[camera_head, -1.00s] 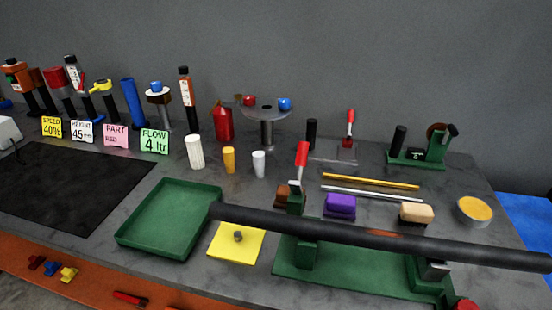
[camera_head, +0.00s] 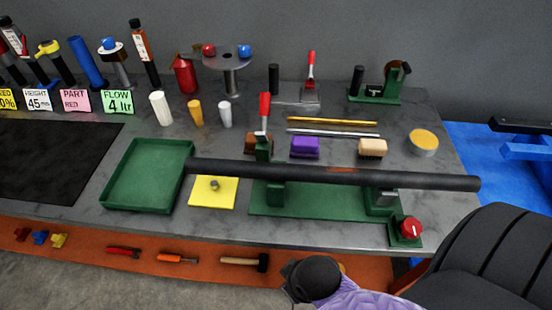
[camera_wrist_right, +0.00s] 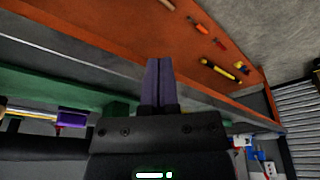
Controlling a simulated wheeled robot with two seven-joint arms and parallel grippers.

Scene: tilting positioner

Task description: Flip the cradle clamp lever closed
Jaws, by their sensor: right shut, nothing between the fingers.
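The green cradle (camera_head: 325,203) stands at the front of the grey bench and carries a long dark pipe (camera_head: 335,174). A lever with a red handle (camera_head: 264,106) stands upright at the cradle's left post, behind the pipe. In the right wrist view, my right gripper (camera_wrist_right: 158,68) is shut with nothing between its fingers. It points toward the orange lower shelf, and part of the green cradle (camera_wrist_right: 60,92) shows beside it. In the head view my right arm is at the lower right, with its fingertips not visible, well apart from the lever. My left gripper is out of view.
A second red-handled clamp (camera_head: 311,70) stands at the back. A red knob (camera_head: 411,227) is at the cradle's front right. A green tray (camera_head: 148,176) and yellow plate (camera_head: 213,192) lie left. A purple block (camera_head: 305,147) and rods lie behind the pipe.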

